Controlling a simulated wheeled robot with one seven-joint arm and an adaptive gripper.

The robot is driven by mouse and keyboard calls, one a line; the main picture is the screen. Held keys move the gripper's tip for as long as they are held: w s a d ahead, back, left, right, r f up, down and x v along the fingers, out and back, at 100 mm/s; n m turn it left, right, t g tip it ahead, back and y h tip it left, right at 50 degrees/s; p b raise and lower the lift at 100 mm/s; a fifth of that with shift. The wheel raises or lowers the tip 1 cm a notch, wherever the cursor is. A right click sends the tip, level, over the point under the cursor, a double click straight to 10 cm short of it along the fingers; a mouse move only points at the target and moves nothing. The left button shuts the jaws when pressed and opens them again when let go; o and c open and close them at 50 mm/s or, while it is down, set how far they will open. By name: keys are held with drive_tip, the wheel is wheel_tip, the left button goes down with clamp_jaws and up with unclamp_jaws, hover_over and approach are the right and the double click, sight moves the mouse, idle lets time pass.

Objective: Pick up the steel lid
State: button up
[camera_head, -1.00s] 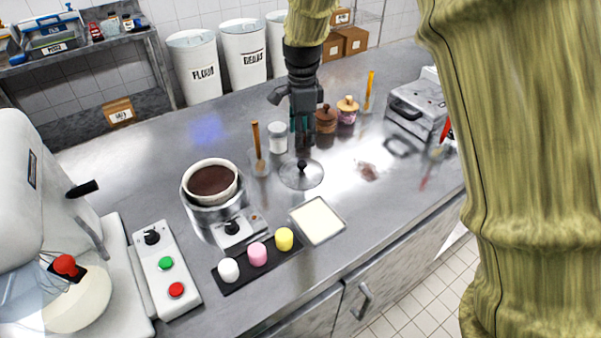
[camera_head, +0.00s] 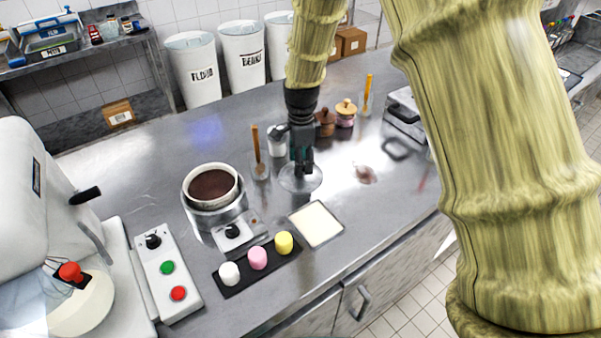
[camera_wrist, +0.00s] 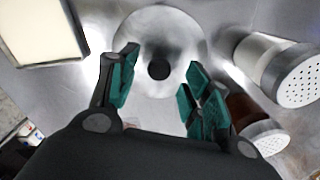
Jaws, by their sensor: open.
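The steel lid (camera_head: 312,182) is a round shiny disc with a dark knob, lying flat on the steel counter. In the wrist view the lid (camera_wrist: 160,30) shows whole, with its black knob (camera_wrist: 159,69) near the centre. My gripper (camera_head: 302,186) is over the lid and hides its knob in the head view. In the wrist view my gripper's teal-padded fingers (camera_wrist: 160,75) are apart, one on each side of the knob, with nothing held between them. The exact height of the fingertips above the lid is hard to tell.
A white shaker (camera_head: 277,142) stands close behind the lid; its perforated top shows in the wrist view (camera_wrist: 297,82). A spatula (camera_head: 257,150) and a pot of brown sauce (camera_head: 213,186) are left. A pale tray (camera_head: 317,224) lies in front. Lidded jars (camera_head: 345,112) stand behind right.

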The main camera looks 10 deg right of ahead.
drive_tip(key=shift+f, duration=1.4)
drive_tip(key=shift+s, duration=0.1)
clamp_jaws()
